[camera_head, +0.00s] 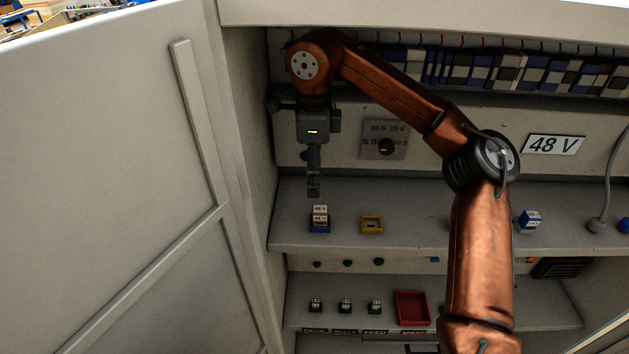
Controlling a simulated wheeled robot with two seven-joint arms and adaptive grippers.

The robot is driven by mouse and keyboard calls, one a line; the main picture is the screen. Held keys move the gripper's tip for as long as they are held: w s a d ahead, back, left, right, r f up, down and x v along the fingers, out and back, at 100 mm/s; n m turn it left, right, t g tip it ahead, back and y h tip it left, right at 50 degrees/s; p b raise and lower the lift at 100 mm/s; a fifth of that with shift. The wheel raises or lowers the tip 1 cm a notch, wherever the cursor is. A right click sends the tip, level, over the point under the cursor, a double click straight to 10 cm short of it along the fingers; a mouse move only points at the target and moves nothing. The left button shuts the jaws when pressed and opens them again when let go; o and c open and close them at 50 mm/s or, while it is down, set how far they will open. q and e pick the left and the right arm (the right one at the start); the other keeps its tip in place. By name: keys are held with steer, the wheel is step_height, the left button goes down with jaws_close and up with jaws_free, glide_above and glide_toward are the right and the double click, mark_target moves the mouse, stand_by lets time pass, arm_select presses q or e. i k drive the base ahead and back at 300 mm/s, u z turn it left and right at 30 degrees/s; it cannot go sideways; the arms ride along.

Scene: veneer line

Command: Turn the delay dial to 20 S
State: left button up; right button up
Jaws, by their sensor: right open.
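The delay dial (386,147) is a small dark knob on a grey plate (368,152) on the cabinet's back panel. Marks 5 S, 10 S, 15 S and a partly legible 20 S at the right surround it. The knob is too small and dark to tell where it points. My right gripper (313,188) hangs pointing down, left of the dial and a little lower, apart from it. It is open, with nothing seen between its fingers. My left gripper is out of view.
A blue-and-white box (530,221) is further right. The cabinet's left wall (250,120) is close to the gripper. A red tray (411,308) lies lower.

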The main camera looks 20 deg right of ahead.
mark_target(387, 145)
steer(key=k, duration=1.5)
